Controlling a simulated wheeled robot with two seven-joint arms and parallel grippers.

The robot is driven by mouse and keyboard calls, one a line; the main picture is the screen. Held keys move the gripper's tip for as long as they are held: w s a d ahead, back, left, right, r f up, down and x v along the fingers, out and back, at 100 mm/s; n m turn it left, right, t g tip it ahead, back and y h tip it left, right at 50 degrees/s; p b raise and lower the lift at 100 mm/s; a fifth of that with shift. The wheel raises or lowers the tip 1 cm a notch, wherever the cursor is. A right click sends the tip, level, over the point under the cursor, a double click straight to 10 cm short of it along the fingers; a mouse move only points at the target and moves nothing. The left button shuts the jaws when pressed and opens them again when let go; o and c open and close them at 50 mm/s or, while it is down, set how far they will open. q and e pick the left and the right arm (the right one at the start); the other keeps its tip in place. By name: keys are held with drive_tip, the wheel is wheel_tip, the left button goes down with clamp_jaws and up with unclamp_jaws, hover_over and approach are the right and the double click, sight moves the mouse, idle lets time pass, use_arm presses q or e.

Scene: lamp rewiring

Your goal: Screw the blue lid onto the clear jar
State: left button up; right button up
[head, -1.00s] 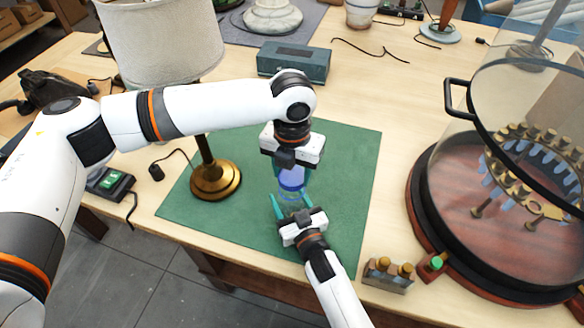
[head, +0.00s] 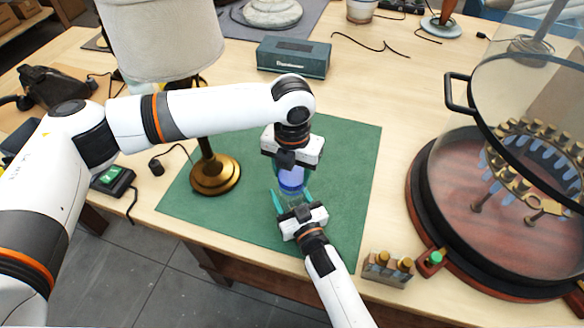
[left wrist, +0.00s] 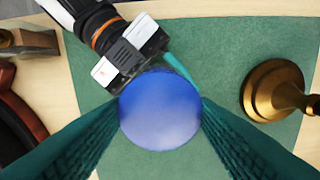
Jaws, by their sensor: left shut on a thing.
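The blue lid (head: 291,178) is between the fingers of my left gripper (head: 291,170), which is shut on it from above. In the left wrist view the lid (left wrist: 160,110) is a round blue disc between two teal fingers. The clear jar (head: 291,197) is below the lid and mostly hidden; I cannot tell how firmly the two meet. My right gripper (head: 292,199) reaches in from the front, with a teal finger on either side of the jar. I cannot tell whether its fingers press on the jar.
The green mat (head: 340,190) lies under the work. A brass-based lamp (head: 215,174) stands to the left and a teal box (head: 293,58) behind. A glass-domed device (head: 430,215) stands at right, near a small block with brass knobs (head: 388,270). The mat's right side is clear.

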use_arm(q)
drive_tip(key=shift+f, duration=0.45)
use_arm(e)
clamp_jaws()
use_arm(q)
drive_tip(key=m, duration=0.6)
drive_tip(key=o, duration=0.9)
drive_tip(key=shift+r, duration=2.25)
